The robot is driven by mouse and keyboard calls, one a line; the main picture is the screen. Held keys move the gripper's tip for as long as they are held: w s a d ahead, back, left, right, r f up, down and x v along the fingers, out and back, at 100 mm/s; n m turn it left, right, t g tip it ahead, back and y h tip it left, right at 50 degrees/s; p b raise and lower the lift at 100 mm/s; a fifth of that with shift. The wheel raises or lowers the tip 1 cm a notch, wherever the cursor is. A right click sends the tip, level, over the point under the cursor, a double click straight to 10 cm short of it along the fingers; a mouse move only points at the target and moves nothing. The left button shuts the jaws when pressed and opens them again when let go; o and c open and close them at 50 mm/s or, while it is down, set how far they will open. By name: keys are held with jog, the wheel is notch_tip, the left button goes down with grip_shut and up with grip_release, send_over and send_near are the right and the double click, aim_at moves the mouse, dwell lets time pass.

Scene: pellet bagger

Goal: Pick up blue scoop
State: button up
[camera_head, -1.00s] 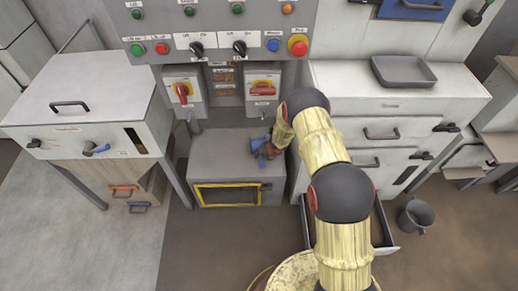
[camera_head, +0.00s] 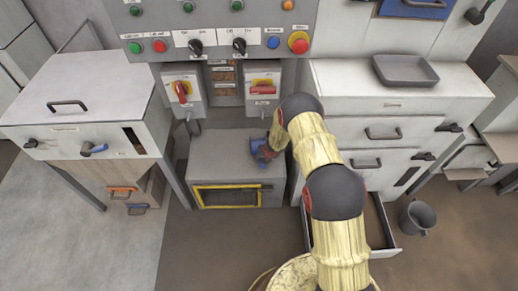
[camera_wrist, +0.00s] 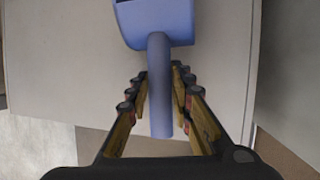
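The blue scoop (camera_wrist: 160,25) lies on top of the low grey box in the wrist view, its bowl at the top edge and its handle pointing back toward me. My gripper (camera_wrist: 161,80) has its two fingers on either side of the handle, with narrow gaps showing; it looks open. In the head view the scoop (camera_head: 257,147) is small and partly hidden by my gripper (camera_head: 268,152) at the back right of the box top.
The low grey box (camera_head: 215,168) has a yellow-framed front opening. Switch boxes (camera_head: 263,88) hang just above and behind it. A white drawer cabinet (camera_head: 390,105) stands close on the right, with an open lower drawer (camera_head: 388,228). The box top's left part is clear.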

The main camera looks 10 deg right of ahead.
grip_shut()
jog(key=shift+r, duration=0.15)
jog(key=shift+r, duration=0.2)
notch_tip(320, 180, up, 3)
jog(key=shift+d+r+p, duration=0.1)
jog(key=shift+p, duration=0.8)
jog(key=s+d+r+p, duration=0.3)
jog(key=s+d+r, duration=0.3)
jog(key=s+r, duration=0.3)
jog(key=s, duration=0.3)
jog(key=shift+s+d, duration=0.15)
jog(key=shift+s, duration=0.05)
